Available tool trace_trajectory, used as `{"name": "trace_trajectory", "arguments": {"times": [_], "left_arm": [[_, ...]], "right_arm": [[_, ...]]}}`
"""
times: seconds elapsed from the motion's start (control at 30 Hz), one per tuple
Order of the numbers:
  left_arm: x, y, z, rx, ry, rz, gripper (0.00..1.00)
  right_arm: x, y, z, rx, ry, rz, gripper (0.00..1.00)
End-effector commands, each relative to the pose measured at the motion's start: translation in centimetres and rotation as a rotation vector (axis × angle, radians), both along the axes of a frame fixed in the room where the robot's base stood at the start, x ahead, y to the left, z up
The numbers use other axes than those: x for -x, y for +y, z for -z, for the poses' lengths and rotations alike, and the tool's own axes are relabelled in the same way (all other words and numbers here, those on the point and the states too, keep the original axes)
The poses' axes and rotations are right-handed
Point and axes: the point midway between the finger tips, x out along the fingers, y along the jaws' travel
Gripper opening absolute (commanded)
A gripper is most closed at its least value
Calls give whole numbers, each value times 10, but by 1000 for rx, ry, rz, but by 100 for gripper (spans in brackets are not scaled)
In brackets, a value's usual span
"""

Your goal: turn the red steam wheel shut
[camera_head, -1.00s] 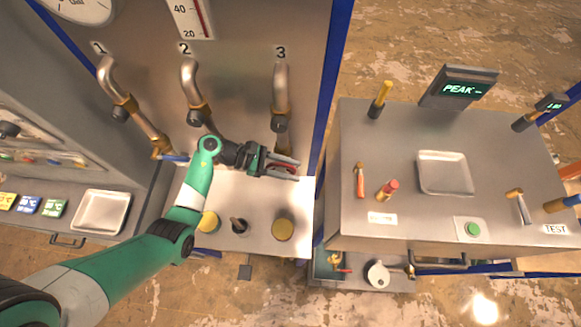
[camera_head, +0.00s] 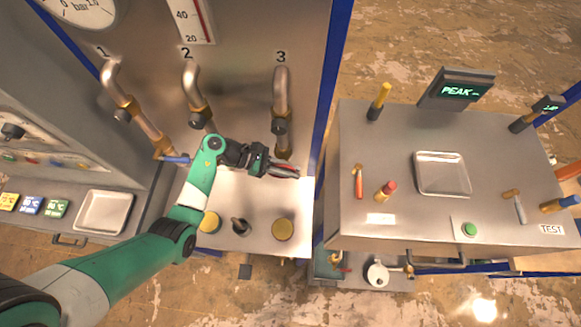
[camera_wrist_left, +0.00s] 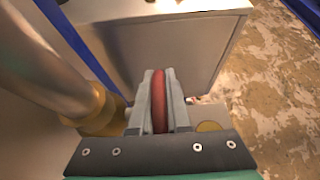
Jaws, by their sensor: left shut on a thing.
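The red steam wheel (camera_wrist_left: 159,102) shows in the left wrist view as a narrow red strip between my left gripper's fingers (camera_wrist_left: 160,100). The fingers are shut on it, one on each side, and hide most of it. In the head view my left gripper (camera_head: 284,170) is at the lower end of the pipe marked 3 (camera_head: 281,90). Only a little red (camera_head: 285,165) shows between the fingers there. How far the wheel is turned cannot be told. My right gripper is not in view.
Pipes 1 (camera_head: 125,98) and 2 (camera_head: 190,85) stand left of pipe 3, and a blue handle (camera_head: 176,158) is below pipe 1. Gold round lids (camera_head: 282,230) sit on the pale shelf below. A grey bench (camera_head: 400,210) with tools and a tray (camera_head: 442,174) is at the right.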

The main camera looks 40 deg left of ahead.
Motion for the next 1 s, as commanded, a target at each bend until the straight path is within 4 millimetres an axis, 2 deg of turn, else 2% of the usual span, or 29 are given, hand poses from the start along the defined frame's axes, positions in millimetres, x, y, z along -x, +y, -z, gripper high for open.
{"name": "trace_trajectory", "arguments": {"times": [0.07, 0.5, 0.7, 1.0], "left_arm": [[-1, -1, -5, -37, 28, 2, 0], [-2, -2, 5, -295, 243, 2, 0], [-1, -1, 10, -381, 316, 2, 0], [-1, 0, 15, -440, 366, 0, 0]], "right_arm": [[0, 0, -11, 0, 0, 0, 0], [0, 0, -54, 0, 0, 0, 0], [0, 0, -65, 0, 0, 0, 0], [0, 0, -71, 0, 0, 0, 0]]}}
